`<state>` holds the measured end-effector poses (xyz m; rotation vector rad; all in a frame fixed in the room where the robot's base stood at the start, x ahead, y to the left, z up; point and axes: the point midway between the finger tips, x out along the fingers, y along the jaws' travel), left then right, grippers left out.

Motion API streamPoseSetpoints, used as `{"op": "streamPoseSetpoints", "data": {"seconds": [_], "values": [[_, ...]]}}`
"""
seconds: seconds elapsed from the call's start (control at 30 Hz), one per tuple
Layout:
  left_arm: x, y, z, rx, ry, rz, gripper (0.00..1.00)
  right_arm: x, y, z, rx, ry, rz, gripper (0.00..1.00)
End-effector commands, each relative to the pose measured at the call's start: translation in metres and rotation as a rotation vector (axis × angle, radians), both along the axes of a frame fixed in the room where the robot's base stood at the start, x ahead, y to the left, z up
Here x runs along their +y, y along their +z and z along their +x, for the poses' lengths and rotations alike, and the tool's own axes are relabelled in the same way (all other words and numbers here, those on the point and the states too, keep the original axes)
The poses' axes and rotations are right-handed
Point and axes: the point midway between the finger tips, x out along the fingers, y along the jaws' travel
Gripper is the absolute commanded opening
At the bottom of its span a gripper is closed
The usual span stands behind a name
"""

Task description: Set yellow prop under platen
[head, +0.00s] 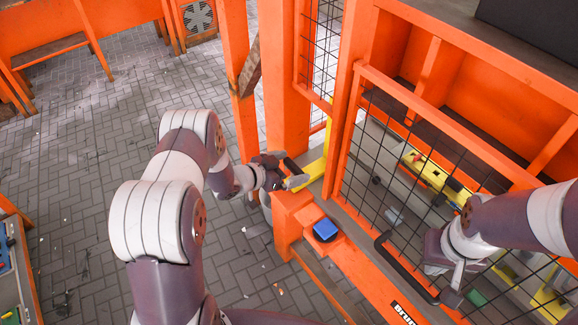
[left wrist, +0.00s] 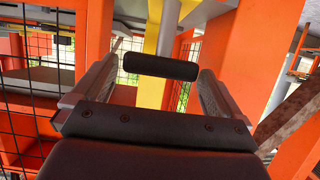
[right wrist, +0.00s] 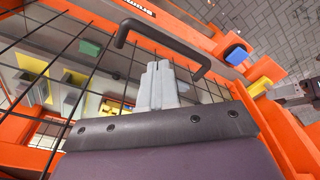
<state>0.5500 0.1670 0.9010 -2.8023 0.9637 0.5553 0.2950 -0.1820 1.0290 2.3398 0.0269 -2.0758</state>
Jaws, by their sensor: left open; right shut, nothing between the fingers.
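The yellow prop (head: 313,172) stands by the orange post beside the mesh guard. In the left wrist view its yellow bar (left wrist: 152,88) rises behind a black cylindrical grip (left wrist: 160,66). My left gripper (head: 284,172) is open, with its fingers on either side of that grip; I cannot tell whether they touch it. My right gripper (head: 454,284) is shut and empty in front of the mesh guard, near its black handle (head: 393,268). In the right wrist view its closed fingers (right wrist: 157,84) point towards the handle (right wrist: 160,45). I cannot clearly identify the platen.
The orange mesh guard (head: 358,122) covers the machine on the right, with yellow and green parts behind it. A blue button (head: 326,229) sits on an orange bracket below my left gripper. The paved floor (head: 100,150) at left is mostly open.

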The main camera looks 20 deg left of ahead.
Motion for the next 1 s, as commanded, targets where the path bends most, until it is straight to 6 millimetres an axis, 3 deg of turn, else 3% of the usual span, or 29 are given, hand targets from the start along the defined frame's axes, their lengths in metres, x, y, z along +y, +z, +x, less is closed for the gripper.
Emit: {"op": "streamPoseSetpoints", "data": {"seconds": [0.03, 0.07, 0.2, 0.27, 0.43, 0.7, 0.93, 0.97, 1.0], "values": [[0.000, 0.000, 0.000, 0.000, 0.000, 0.000, 1.00, 0.000, 0.000, 0.000, 0.000, 0.000, 0.000, 0.00], [0.000, 0.000, 0.000, 0.000, 0.000, 0.000, 0.94, 0.000, 0.000, 0.000, 0.000, 0.000, 0.000, 0.00], [0.000, 0.000, 0.000, 0.000, 0.000, 0.000, 0.48, 0.000, 0.000, 0.000, 0.000, 0.000, 0.000, 0.00], [0.000, 0.000, 0.000, 0.000, 0.000, 0.000, 0.30, 0.000, 0.000, 0.000, 0.000, 0.000, 0.000, 0.00], [-0.005, -0.002, 0.006, 0.000, -0.002, 0.002, 0.30, 0.000, -0.005, 0.000, 0.000, 0.000, 0.000, 0.00], [-0.028, -0.001, 0.035, -0.002, -0.002, 0.001, 0.30, 0.000, -0.016, 0.000, 0.000, 0.000, 0.000, 0.00], [-0.027, 0.001, 0.036, -0.002, 0.000, -0.001, 0.30, 0.000, -0.015, 0.000, 0.000, 0.000, 0.000, 0.00], [-0.027, 0.001, 0.036, -0.003, 0.000, -0.001, 0.95, 0.000, -0.015, 0.000, 0.000, 0.000, 0.000, 0.00], [-0.027, 0.001, 0.036, -0.003, 0.000, -0.001, 1.00, 0.000, -0.015, 0.000, 0.000, 0.000, 0.000, 0.00]]}}
